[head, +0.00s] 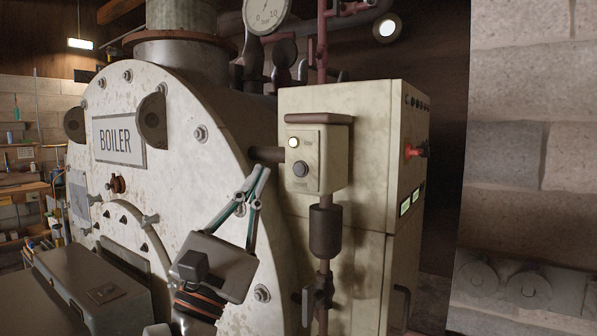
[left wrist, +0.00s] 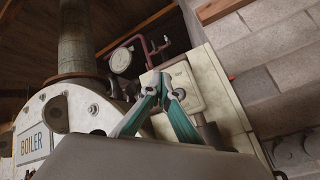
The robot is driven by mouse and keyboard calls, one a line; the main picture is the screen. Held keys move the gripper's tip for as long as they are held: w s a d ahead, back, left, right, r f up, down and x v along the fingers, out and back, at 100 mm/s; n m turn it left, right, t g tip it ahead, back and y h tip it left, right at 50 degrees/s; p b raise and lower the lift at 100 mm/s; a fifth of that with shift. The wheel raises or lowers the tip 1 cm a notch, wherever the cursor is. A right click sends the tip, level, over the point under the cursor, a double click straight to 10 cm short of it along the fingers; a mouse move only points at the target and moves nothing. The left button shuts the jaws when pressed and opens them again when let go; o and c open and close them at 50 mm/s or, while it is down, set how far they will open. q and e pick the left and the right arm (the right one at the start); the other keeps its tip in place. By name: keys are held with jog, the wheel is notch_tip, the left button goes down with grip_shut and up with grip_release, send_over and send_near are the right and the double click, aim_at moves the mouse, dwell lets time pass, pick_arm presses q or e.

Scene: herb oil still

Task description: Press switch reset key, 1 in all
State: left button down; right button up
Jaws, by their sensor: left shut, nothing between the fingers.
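The switch box (head: 328,165) is cream-coloured with a brown hood and stands on a pipe in front of a tall cabinet. In the left wrist view the shut fingertips (left wrist: 161,82) overlap the left part of the switch box (left wrist: 187,88), and the key is hidden or too small to make out. My right gripper is not in view.
The white boiler (head: 180,130) with its BOILER plate (head: 119,140) fills the left, behind my left arm. A dark valve pipe (head: 325,230) runs below the switch box. A pressure gauge (head: 266,14) is above. A block wall (head: 530,130) stands at the right.

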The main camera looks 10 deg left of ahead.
aim_at(299, 169)
pick_arm(q)
jog(key=shift+w+d+b, duration=0.4)
jog(key=shift+w+d, duration=0.05)
jog(key=shift+w, duration=0.8)
jog(key=shift+w+d+b, duration=0.45)
jog(key=shift+w+d, duration=0.05)
jog(key=shift+w, duration=0.8)
jog(key=shift+w+d+b, duration=0.4)
jog(key=shift+w+d, duration=0.05)
jog(key=shift+w, duration=0.8)
jog(key=shift+w+d, duration=0.15)
jog(key=shift+w, duration=0.2)
